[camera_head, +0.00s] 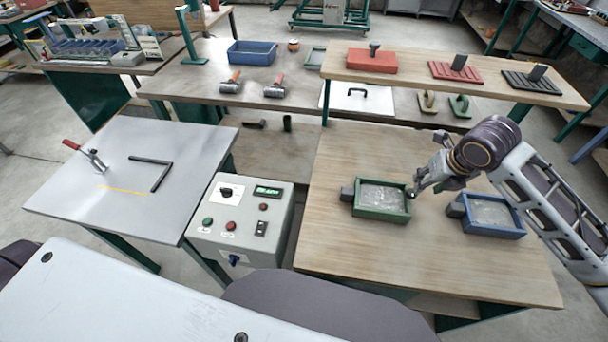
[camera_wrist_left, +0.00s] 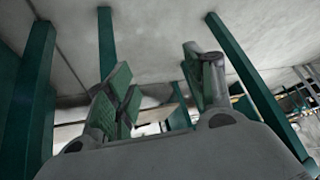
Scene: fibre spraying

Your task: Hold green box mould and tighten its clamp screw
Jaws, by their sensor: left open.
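The green box mould (camera_head: 381,200) lies on the wooden right-hand table in the head view, with a pale grey filling and a dark block at its left side. My right gripper (camera_head: 424,182) reaches in from the right, with a fingertip close to the mould's right wall. I cannot tell whether it touches the wall. The clamp screw is too small or hidden to make out there. My left gripper (camera_wrist_left: 160,95) shows in the left wrist view, with its fingers apart and nothing between them. It is not in the head view.
A blue box mould (camera_head: 490,232) lies just right of the green one, below my right arm. A control box (camera_head: 240,215) stands left of the table. A raised shelf (camera_head: 400,72) holds a red mould and ribbed plates. The table front is clear.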

